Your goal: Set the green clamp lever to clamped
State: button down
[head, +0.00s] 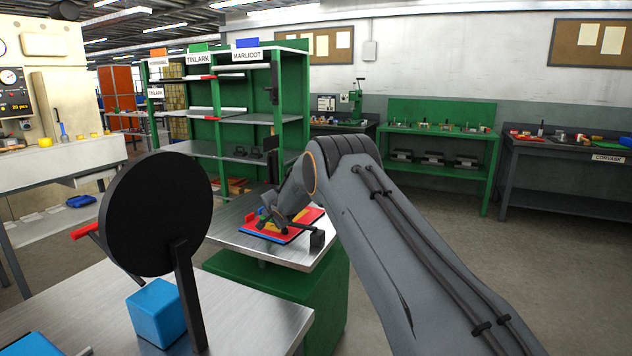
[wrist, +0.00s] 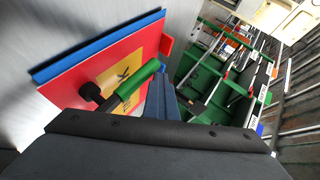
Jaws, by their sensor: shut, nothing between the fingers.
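The green clamp lever (wrist: 138,86) shows in the wrist view, with a dark pivot knob (wrist: 90,92) at its left end. It lies over a red plate (wrist: 75,90) with a yellow lettered patch (wrist: 130,65), and a blue plate edge (wrist: 95,45) shows behind. My gripper (wrist: 165,95) is shut and empty, its fingers close beside the lever's right end; I cannot tell whether they touch. In the head view my gripper (head: 266,216) is low over the red plate (head: 304,222); the lever is not clearly visible there.
The plates lie on a metal-topped green cabinet (head: 232,243). A black disc on a post (head: 155,213) and a blue cube (head: 156,312) stand on the nearer bench (head: 255,305). Green shelving (head: 295,95) stands behind. The floor at the right is clear.

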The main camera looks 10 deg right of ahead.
jog(key=shift+s+f, duration=0.25)
jog(key=shift+f, duration=0.55)
jog(key=r+p, duration=0.1)
jog(key=r, duration=0.1)
jog(key=r+p, duration=0.1)
jog(key=r, duration=0.1)
jog(key=r+p, duration=0.1)
jog(key=r, duration=0.1)
jog(key=shift+w+d+r, duration=0.15)
jog(key=shift+w, duration=0.2)
jog(key=s+a+r+b, duration=0.1)
jog(key=s+a+r, duration=0.2)
jog(key=r, duration=0.4)
jog(key=shift+s+a+r, duration=0.15)
jog(key=shift+s+r, duration=0.1)
jog(key=shift+s, duration=0.25)
